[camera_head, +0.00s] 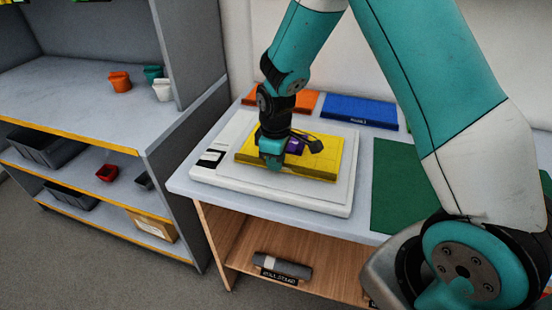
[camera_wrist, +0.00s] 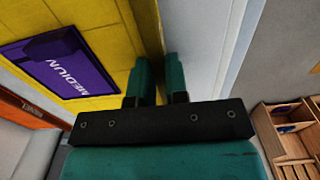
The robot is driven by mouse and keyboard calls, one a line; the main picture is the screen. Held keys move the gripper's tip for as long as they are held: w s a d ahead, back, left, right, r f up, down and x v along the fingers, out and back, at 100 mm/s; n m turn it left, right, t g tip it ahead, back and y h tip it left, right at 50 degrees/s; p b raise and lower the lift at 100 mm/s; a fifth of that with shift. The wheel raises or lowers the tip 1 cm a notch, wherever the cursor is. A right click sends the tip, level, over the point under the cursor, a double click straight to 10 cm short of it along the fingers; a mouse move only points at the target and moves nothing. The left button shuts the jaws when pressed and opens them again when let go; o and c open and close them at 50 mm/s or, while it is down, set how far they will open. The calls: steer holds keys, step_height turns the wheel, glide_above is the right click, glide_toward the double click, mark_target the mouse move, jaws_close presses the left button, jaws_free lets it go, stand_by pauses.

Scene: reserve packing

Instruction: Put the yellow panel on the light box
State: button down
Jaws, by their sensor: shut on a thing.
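The yellow panel (camera_head: 322,157) is over the white light box (camera_head: 310,196) on the table. It looks flat and lies within the box's outline; whether it touches the box or hangs just above is hard to tell. My gripper (camera_head: 271,158) is shut on the panel's near edge, left of its middle. In the wrist view my gripper (camera_wrist: 160,82) has the edge of the yellow panel (camera_wrist: 115,45) between its two fingers.
Orange (camera_head: 304,102) and blue (camera_head: 360,111) panels lie behind the light box. A green mat (camera_head: 398,190) lies to its right. A grey shelf unit (camera_head: 90,108) with small pots stands at the left. A grey roll (camera_head: 282,266) lies on the wooden shelf below the tabletop.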

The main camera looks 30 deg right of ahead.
steer(key=c, duration=1.6)
jaws_free()
steer(key=shift+f, duration=0.15)
steer(key=o, duration=0.5)
steer(key=shift+r, duration=0.5)
step_height(320, 180, up, 11)
steer(key=b, duration=0.2)
steer(key=s+a+r+y, duration=0.1)
steer(key=s+a+r, duration=0.2)
steer(key=s, duration=0.5)
steer(key=s+a+r+m+y, duration=0.1)
steer(key=s+a, duration=0.3)
steer(key=s, duration=0.4)
steer(key=s+a+r+m+y, duration=0.1)
steer(key=s+a+r+y, duration=0.1)
steer(key=s, duration=0.6)
steer(key=shift+s+a+r, duration=0.1)
steer(key=shift+a+r, duration=0.35)
steer(key=shift+r, duration=0.25)
steer(key=shift+a+r, duration=0.4)
steer(key=shift+r, duration=0.25)
